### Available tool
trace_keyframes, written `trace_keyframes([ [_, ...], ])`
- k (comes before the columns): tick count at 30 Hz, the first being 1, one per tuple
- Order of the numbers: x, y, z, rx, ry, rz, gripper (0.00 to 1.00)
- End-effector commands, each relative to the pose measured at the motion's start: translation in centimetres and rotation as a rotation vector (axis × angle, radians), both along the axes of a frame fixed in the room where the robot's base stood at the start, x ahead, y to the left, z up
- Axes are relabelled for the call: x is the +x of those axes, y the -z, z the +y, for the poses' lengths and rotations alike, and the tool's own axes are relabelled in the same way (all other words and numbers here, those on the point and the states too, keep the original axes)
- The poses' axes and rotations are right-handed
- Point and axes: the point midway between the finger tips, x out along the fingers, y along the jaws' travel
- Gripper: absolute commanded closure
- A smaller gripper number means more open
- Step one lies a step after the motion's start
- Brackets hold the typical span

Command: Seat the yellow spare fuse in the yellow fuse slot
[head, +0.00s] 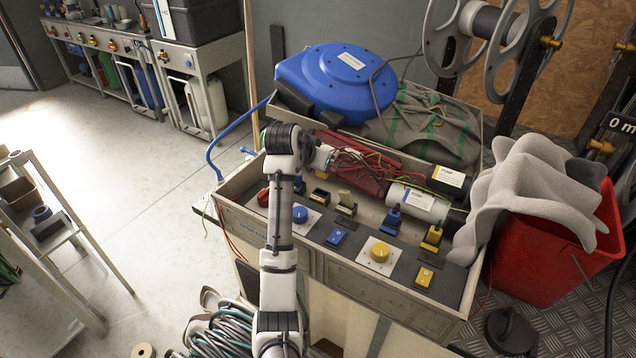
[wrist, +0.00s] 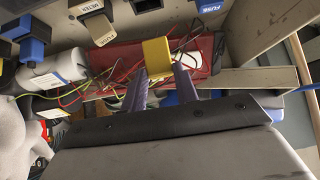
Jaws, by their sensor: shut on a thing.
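My gripper (wrist: 160,86) is shut on a yellow block, the yellow spare fuse (wrist: 157,56), held between its two purple fingertips. In the head view my gripper (head: 322,158) is over the back part of the bench tray, and the fuse is hard to make out there. A dark holder with a yellow edge (head: 320,197), which looks like the yellow fuse slot, stands in the row between a blue piece and a beige piece. In the wrist view a dark holder (wrist: 146,5) shows at the top edge, apart from the fuse. Its opening is cut off.
Neighbouring pieces are a blue one (head: 300,187), a beige one (head: 347,203), a blue one (head: 391,220) and a yellow one (head: 432,238). Behind the row lie red and yellow wires (head: 365,165) and a white cylinder (head: 412,203). A blue reel (head: 340,80) stands behind; a grey cloth (head: 530,185) is at right.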

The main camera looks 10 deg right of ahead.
Motion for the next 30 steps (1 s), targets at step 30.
trace_keyframes([
  [30, 0.0, 8.1, 0.0, 0.001, 0.0, -0.001, 0.69],
])
